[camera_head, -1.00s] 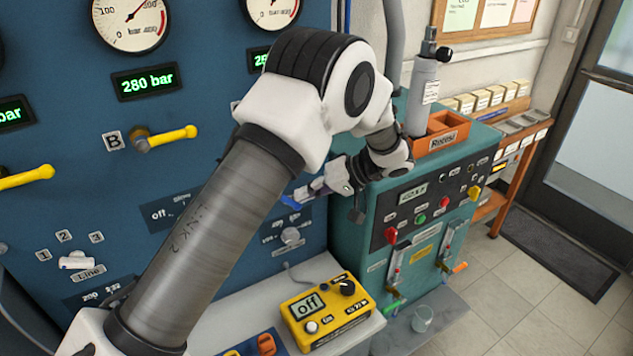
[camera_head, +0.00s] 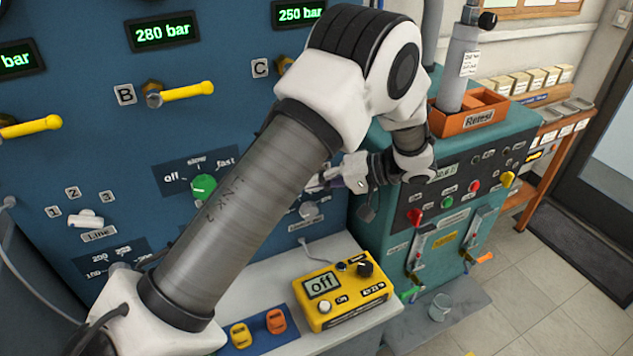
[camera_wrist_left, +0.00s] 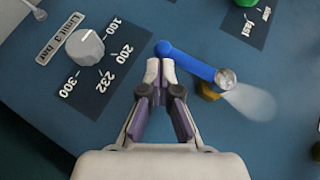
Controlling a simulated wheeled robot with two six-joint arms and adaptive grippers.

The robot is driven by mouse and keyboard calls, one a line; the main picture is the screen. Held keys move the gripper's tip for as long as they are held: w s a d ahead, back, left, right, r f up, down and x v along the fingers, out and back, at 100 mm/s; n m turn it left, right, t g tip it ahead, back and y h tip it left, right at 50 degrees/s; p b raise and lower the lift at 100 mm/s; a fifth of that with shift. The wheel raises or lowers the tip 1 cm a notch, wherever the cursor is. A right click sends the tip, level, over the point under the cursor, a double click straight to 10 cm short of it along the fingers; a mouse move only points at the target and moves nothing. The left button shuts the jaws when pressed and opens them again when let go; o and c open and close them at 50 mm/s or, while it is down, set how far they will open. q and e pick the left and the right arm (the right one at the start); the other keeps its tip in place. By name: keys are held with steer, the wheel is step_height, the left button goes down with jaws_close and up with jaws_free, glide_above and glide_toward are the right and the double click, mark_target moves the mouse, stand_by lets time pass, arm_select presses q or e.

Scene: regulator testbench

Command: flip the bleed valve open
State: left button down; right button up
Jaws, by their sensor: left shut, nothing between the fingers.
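The blue lever (camera_wrist_left: 187,60) of the bleed valve shows in the left wrist view, sloping down to the right to a round metal pivot (camera_wrist_left: 226,77) with a brass fitting behind it. A pale blurred plume (camera_wrist_left: 250,101) spreads beside the pivot. My left gripper (camera_wrist_left: 160,69) is shut and empty. Its fingertips are just below the lever near its free end; I cannot tell whether they touch it. In the head view my left gripper (camera_head: 322,182) is partly hidden behind my forearm, which also hides the lever. My right gripper is not in view.
A white limit knob (camera_wrist_left: 86,46) sits left of the lever. A green knob (camera_head: 204,187) and yellow handles, such as the one at B (camera_head: 187,92), stick out from the blue panel. A yellow meter (camera_head: 345,284) stands on the bench below. A teal test unit (camera_head: 455,185) stands at right.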

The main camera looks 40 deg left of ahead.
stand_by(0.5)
arm_select(q)
steer(key=v, duration=1.2)
